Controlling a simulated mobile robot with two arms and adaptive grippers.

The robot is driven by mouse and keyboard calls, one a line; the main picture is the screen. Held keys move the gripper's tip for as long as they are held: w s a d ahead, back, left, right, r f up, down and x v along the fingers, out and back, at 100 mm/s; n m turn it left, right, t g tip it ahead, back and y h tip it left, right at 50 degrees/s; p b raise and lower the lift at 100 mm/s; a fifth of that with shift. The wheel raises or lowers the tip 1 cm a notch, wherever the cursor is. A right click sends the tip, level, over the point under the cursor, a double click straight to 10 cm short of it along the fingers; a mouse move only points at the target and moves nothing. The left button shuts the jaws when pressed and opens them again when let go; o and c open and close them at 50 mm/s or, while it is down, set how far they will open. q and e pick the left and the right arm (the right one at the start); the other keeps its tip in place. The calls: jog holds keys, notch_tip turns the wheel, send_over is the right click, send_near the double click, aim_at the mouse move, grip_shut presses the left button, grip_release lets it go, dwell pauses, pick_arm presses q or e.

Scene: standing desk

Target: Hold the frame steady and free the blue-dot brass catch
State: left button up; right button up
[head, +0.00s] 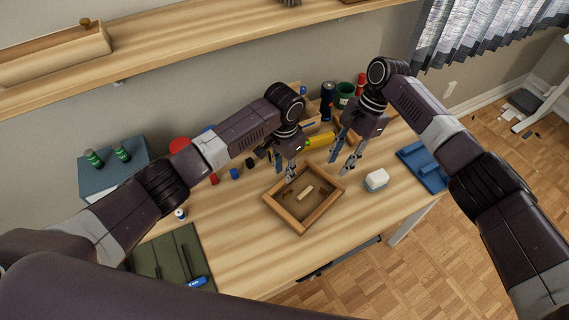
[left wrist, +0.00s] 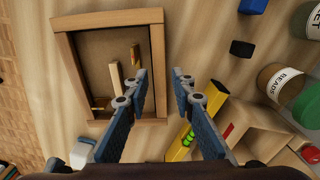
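A shallow wooden frame (head: 320,213) lies on the desk, its back board facing up. Inside it are a pale wooden bar (head: 305,192) and small brass pieces, one (left wrist: 135,55) near the rail between my left fingers and another (left wrist: 101,102) by a neighbouring rail. No blue dot can be made out. My left gripper (head: 285,176) is open at the frame's far left side; in the left wrist view its fingers (left wrist: 160,73) are spread on either side of a rail, contact unclear. My right gripper (head: 341,178) looks open and empty above the frame's far right corner.
A green mat (head: 165,256) with a blue-handled tool (head: 195,281) lies front left. A yellow level (head: 321,141), jars and small blocks crowd the back. Desk in front is clear.

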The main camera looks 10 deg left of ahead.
aim_at(284, 178)
pick_arm(q)
jog(key=shift+f, duration=2.1)
jog(key=shift+c, duration=0.3)
grip_shut()
pick_arm(e)
jog(key=shift+c, duration=1.1)
